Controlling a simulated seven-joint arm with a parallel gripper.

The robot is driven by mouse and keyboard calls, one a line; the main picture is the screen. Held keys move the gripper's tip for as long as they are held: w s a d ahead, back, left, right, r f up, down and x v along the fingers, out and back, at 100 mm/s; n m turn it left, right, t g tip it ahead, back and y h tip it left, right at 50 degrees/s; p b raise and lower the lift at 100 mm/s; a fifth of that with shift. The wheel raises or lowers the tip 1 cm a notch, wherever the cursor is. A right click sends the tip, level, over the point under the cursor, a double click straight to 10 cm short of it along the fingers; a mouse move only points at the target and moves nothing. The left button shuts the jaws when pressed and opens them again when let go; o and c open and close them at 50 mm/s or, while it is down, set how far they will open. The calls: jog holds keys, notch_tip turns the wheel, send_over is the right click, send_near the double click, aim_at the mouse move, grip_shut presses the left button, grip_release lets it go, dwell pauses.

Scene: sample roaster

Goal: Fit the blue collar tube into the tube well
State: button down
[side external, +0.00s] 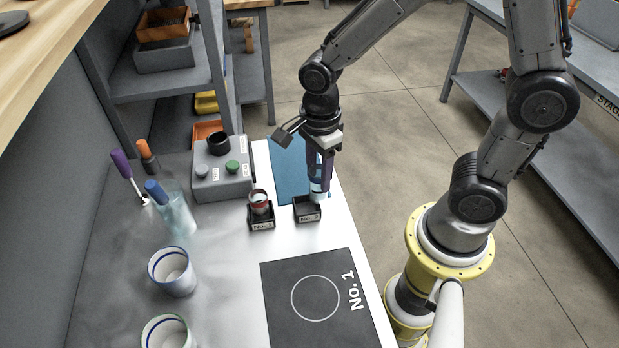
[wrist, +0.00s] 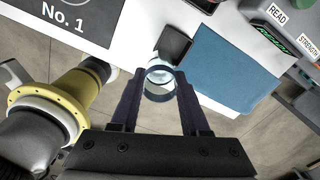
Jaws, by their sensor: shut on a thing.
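My gripper (side external: 319,180) points down above the small black holder marked No. 2 (side external: 308,211). It is shut on the blue collar tube, a clear tube with a dark blue band; the tube shows between the fingers in the wrist view (wrist: 160,79). In the side view the tube's lower end overlaps the back of the No. 2 holder; I cannot tell whether it is clear of it. A dark round opening, which looks like the tube well (side external: 218,144), is on top of a grey box (side external: 223,181) to the left of my gripper.
A red-banded tube (side external: 259,201) stands in the No. 1 holder (side external: 262,222). A blue mat (side external: 287,165) lies behind the holders. The grey box has a grey and a green knob. Cups (side external: 171,273) and a glass with tools (side external: 177,215) stand left; a black No. 1 mat (side external: 285,320) lies in front.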

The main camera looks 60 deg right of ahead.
jog(key=shift+s+d+r, duration=1.1)
jog(key=shift+s+r, duration=2)
jog(key=shift+s, duration=2.5)
jog(key=w+d+f+n, duration=0.1)
jog(key=w+f+n, duration=0.4)
jog(key=w+n, duration=0.5)
jog(key=w+d+f+n, duration=0.2)
jog(key=w+f+n, duration=0.25)
jog(key=w, duration=0.95)
jog(key=w+a+r+n, duration=0.2)
jog(key=w+r+n, duration=0.2)
jog(key=w+r, duration=0.2)
jog(key=w+a+r+n, duration=0.3)
jog(key=w+r+n, duration=0.2)
jog(key=w, duration=0.5)
jog(key=shift+r, duration=1.15)
